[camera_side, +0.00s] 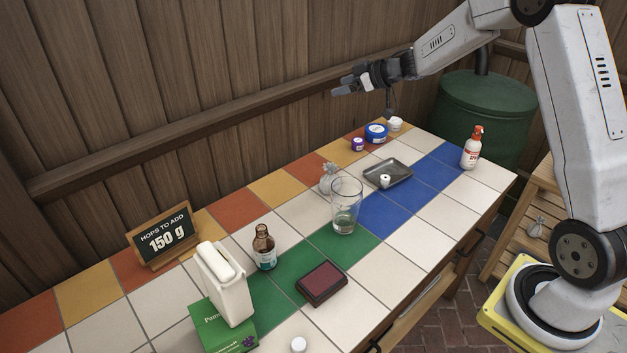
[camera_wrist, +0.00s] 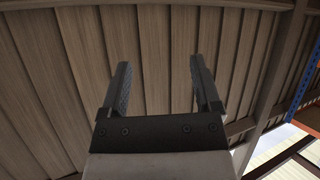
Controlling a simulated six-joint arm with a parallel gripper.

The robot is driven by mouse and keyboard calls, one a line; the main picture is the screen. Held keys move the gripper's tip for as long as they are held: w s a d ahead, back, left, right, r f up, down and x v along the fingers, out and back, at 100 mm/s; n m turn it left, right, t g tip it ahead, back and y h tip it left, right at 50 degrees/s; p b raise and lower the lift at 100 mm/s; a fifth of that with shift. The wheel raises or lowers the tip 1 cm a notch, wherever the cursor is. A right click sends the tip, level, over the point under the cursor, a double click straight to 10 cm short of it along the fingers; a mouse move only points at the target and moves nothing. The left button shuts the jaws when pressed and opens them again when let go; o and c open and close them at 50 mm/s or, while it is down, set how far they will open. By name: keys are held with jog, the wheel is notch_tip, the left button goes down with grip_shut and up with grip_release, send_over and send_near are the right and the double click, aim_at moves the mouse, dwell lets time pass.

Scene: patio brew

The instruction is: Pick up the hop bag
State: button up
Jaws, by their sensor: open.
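A small grey tied bag (camera_side: 329,178) stands on the tiled table behind a clear glass (camera_side: 346,205), which hides part of it. A similar small grey bag (camera_side: 537,228) sits on the wooden slatted stand at the right, near my base. I cannot tell from the pictures which one is the hop bag. My gripper (camera_side: 343,86) is raised high above the back of the table, pointing left, apart from both bags. In the wrist view its two fingers (camera_wrist: 159,72) are spread with nothing between them, facing the wooden wall.
A grey tray (camera_side: 388,174) holds a small white item. Blue (camera_side: 376,133) and purple (camera_side: 358,144) jars, a spray bottle (camera_side: 472,148), a brown bottle (camera_side: 264,248), a dark red pad (camera_side: 322,284), a white container (camera_side: 224,285) and a sign (camera_side: 163,236) stand around the table.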

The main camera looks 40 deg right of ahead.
jog(key=d+r+m, duration=0.1)
jog(key=d, duration=0.2)
send_near(332, 167)
jog(key=shift+t, duration=0.4)
jog(key=x, duration=0.4)
jog(key=shift+w+a+f, duration=0.1)
jog(key=shift+a+f, duration=0.05)
jog(key=shift+f, duration=0.25)
jog(key=shift+x, duration=1.25)
jog(key=shift+x, duration=2.6)
jog(key=shift+a, duration=0.1)
jog(key=shift+c, duration=0.3)
grip_shut()
